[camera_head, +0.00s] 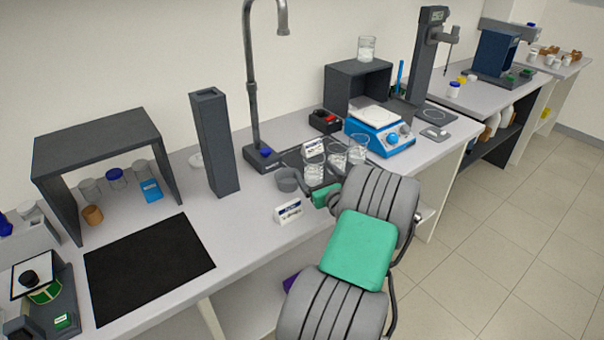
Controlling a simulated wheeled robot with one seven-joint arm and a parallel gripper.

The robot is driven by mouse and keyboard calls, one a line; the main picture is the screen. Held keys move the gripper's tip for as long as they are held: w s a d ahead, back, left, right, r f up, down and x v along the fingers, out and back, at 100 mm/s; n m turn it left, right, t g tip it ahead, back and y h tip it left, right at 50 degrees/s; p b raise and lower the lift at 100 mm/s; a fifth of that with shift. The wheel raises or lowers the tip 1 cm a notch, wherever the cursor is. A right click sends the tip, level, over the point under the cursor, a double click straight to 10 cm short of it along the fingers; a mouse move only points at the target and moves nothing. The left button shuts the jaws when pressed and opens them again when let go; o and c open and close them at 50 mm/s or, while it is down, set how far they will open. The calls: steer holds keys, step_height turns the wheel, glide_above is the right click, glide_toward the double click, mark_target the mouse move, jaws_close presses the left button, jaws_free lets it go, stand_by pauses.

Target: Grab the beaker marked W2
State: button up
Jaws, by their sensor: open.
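A cluster of clear glass beakers stands on a dark tray (293,160) on the bench. One beaker (313,173) is nearest me, another (337,161) is behind it to the right, and a third (358,149) is farther right. Their markings are too small to read, so I cannot tell which is W2. My gripper (321,190), beyond the green block at the end of my grey arm, is low at the front of the tray, close to the nearest beaker. Its fingers are small and partly hidden; it is open, and I see nothing held.
A tall tap (254,100) rises behind the tray. A grey cup (288,181) and a small sign (289,212) are left of my gripper. A black mat (147,267) lies clear at left.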

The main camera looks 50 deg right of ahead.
mark_target(310, 158)
steer(key=shift+s+d+f+m+h+b, duration=0.25)
steer(key=shift+s+d+f+m+b, duration=0.15)
steer(key=shift+f, duration=0.2)
steer(key=shift+s+d+f+m+h+b, duration=0.25)
steer(key=shift+s+d+f+m+b, duration=0.15)
steer(key=shift+f, duration=0.2)
steer(key=shift+w+d, duration=0.25)
steer(key=shift+d, duration=0.05)
steer(key=p+x, duration=0.2)
steer(key=x, duration=0.5)
steer(key=shift+w+r, duration=0.15)
steer(key=shift+w, duration=0.15)
steer(key=shift+c, duration=0.4)
steer(key=c, duration=1.6)
